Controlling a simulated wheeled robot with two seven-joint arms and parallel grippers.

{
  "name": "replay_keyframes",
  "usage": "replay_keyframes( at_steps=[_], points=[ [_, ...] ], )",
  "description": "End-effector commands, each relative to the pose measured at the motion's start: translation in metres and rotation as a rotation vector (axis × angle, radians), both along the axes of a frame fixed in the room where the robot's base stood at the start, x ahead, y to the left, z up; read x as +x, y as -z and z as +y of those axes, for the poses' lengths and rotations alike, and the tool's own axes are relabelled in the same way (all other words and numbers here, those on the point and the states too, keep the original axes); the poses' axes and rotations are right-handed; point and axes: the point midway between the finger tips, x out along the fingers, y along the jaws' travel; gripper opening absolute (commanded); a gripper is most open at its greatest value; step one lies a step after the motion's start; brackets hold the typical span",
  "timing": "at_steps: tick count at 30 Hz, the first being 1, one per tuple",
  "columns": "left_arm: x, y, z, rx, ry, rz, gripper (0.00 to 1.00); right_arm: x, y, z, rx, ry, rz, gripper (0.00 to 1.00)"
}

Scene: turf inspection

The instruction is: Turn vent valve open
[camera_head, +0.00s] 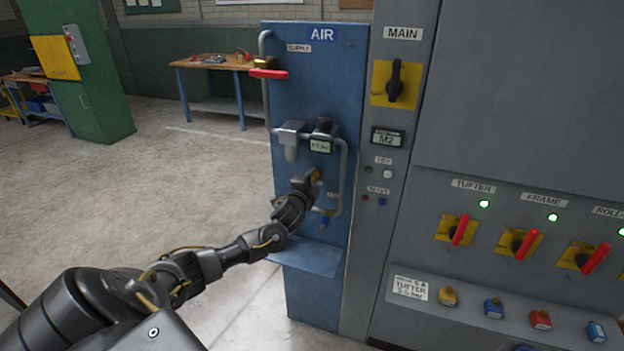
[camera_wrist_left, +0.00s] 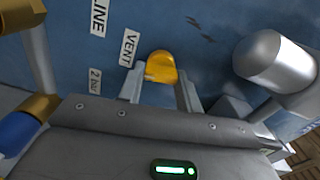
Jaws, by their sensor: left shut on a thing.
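The vent valve's yellow handle (camera_wrist_left: 162,66) shows in the left wrist view, beside a VENT label (camera_wrist_left: 129,48) on a blue surface. My left gripper (camera_wrist_left: 161,84) has one finger on each side of the handle and is shut on it. In the head view the gripper (camera_head: 307,183) is against the blue AIR panel (camera_head: 303,95), below the digital gauge. A bit of yellow (camera_head: 316,174) shows at its fingertips; my gripper hides most of the valve there. My right gripper is not in view.
A blue ledge (camera_head: 310,257) sits below. The grey cabinet (camera_head: 525,85) with red-handled switches stands to the right.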

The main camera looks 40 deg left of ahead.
Motion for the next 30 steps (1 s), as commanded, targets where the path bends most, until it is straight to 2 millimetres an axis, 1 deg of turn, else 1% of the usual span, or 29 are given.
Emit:
replay_keyframes(
  at_steps=[9,25,26,30],
  points=[
    [0.0001,0.0005,-0.0007,0.11,0.002,0.038,0.12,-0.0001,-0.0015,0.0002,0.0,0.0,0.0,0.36],
    [0.0001,0.0009,-0.0009,0.131,0.002,0.046,0.12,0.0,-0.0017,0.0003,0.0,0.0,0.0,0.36],
    [0.0001,0.0009,-0.0009,0.131,0.002,0.046,0.36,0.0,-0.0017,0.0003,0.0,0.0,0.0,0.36],
    [0.0,0.0008,-0.0006,0.13,0.001,0.045,0.54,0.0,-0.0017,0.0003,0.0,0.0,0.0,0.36]
  ],
)
